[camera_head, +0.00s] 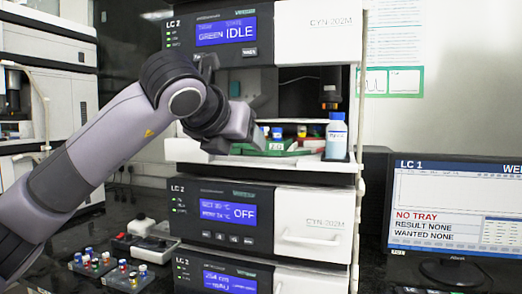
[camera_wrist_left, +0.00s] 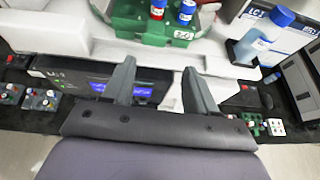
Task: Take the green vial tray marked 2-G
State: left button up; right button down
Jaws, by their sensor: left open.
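The green vial tray (camera_head: 285,153) sits on the white ledge of the open bay in the upper LC 2 stack. Its label looks like 2-G. In the left wrist view the tray (camera_wrist_left: 130,22) holds vials with red and blue caps, and its label faces my gripper. My left gripper (camera_wrist_left: 160,68) is open and empty, its two fingers apart and pointing toward the tray's near side without visibly holding it. In the head view my left gripper (camera_head: 254,136) is beside the tray and partly hides its left part. My right gripper is not in view.
A blue-capped bottle (camera_head: 336,136) stands right of the tray on the ledge. A dark nozzle hangs above it. The LC 1 monitor (camera_head: 455,205) reads NO TRAY. Small vial racks (camera_head: 128,276) lie on the dark bench at lower left.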

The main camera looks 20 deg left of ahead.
aim_at(284, 145)
pick_arm(q)
jog(key=shift+y, duration=0.4)
jog(key=w, duration=0.2)
jog(key=w+p, duration=0.1)
jog(key=w, duration=0.1)
jog(key=w+f+p, duration=0.1)
jog(key=w, duration=0.1)
jog(key=shift+w+a, duration=0.25)
jog(key=shift+w, duration=0.1)
jog(key=c, duration=1)
